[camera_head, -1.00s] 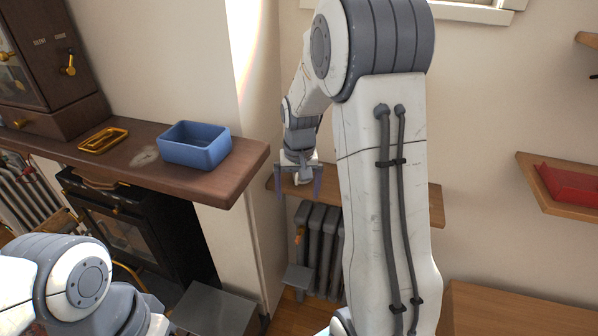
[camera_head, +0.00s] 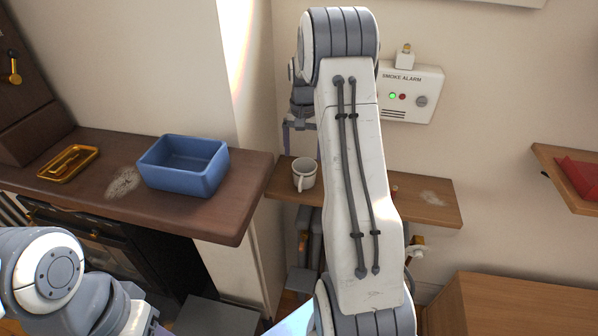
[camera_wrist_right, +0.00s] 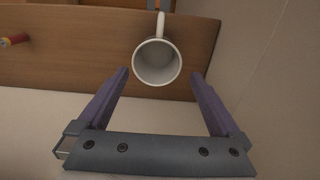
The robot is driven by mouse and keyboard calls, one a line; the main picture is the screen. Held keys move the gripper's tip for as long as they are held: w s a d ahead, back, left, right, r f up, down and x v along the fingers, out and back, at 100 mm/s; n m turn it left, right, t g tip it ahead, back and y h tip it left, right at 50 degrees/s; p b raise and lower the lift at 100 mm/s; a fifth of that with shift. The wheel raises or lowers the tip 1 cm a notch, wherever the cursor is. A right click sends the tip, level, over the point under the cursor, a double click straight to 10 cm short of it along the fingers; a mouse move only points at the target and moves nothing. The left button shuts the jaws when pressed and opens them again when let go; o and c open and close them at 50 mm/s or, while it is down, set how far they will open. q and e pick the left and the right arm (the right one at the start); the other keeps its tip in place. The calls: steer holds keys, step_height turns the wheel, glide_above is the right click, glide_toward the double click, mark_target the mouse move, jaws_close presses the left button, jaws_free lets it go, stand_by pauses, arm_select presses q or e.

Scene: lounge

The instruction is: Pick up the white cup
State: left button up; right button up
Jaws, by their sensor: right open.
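The white cup (camera_head: 305,174) stands upright on a small wooden wall shelf (camera_head: 432,206) in the head view. In the right wrist view the cup (camera_wrist_right: 158,62) shows its open, empty mouth, with its handle toward the top of the picture. My right gripper (camera_head: 299,154) is above and just behind the cup in the head view, partly hidden by my own arm. In the right wrist view its two fingers (camera_wrist_right: 161,76) are spread apart with nothing between them, and the cup lies beyond the fingertips. My left arm shows at the lower left, but its gripper is out of the picture.
A blue bin (camera_head: 184,166) and a brass tray (camera_head: 69,163) sit on the dark wooden ledge left of the shelf. A smoke alarm (camera_head: 411,93) is on the wall above. A small red-and-yellow object (camera_wrist_right: 14,41) lies on the shelf.

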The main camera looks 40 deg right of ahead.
mark_target(304, 175)
steer(key=f, duration=0.4)
steer(key=shift+s+d+f+p, duration=0.1)
steer(key=shift+s+d+p, duration=0.05)
steer(key=shift+d+p, duration=0.15)
steer(key=f, duration=0.1)
steer(key=f+p, duration=0.1)
steer(key=f, duration=0.2)
steer(key=shift+s+a+f+p, duration=0.1)
steer(key=shift+s+a+p, duration=0.1)
steer(key=shift+a+p, duration=0.1)
steer(key=shift+f, duration=0.45)
steer(key=c, duration=1.4)
